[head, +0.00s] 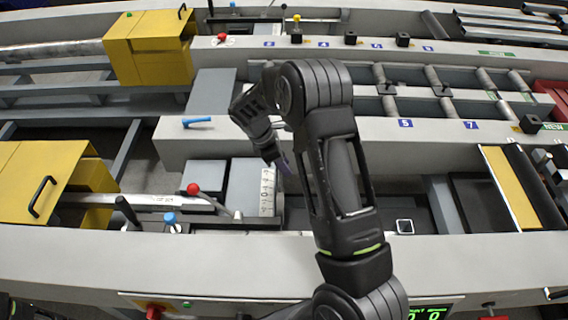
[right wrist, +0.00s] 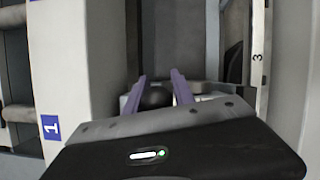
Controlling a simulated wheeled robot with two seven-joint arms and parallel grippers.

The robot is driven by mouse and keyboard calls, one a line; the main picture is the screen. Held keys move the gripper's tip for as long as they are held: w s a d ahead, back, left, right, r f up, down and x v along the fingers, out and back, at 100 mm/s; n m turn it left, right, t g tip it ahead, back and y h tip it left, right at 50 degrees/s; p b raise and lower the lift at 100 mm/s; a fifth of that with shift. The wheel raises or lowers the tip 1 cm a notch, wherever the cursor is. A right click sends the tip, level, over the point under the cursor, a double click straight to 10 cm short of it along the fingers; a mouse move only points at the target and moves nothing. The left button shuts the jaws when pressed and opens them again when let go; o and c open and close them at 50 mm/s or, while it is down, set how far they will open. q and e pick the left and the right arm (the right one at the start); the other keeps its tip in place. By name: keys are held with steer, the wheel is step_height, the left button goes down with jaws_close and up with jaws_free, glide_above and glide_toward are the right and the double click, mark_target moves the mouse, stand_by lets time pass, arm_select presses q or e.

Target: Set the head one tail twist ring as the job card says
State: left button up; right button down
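My right gripper (head: 284,166) hangs fingers down in the head view, beside a white numbered strip (head: 267,191) on a grey block. In the right wrist view its two purple fingers (right wrist: 159,80) stand apart. A dark rounded piece (right wrist: 157,97) lies between them in the picture; I cannot tell if they touch it or if it is the tail twist ring. A "3" marks a pale strip (right wrist: 258,58) at the right of that view. I cannot make out which part is head one's ring, and I see no readable job card. My left gripper is not in view.
A red-knobbed lever (head: 193,189) and a blue-capped post (head: 169,219) stand left of the gripper. A yellow box (head: 40,180) is at the far left. A long grey beam (head: 420,141) runs behind the arm. Blue number labels (head: 405,123) mark several stations.

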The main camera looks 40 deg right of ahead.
steer(key=c, duration=1.1)
jaws_free()
steer(key=shift+w+a+f, duration=0.1)
steer(key=shift+f, duration=0.2)
steer(key=shift+r, duration=0.15)
steer(key=shift+b+v, duration=0.7)
steer(key=shift+v, duration=3.15)
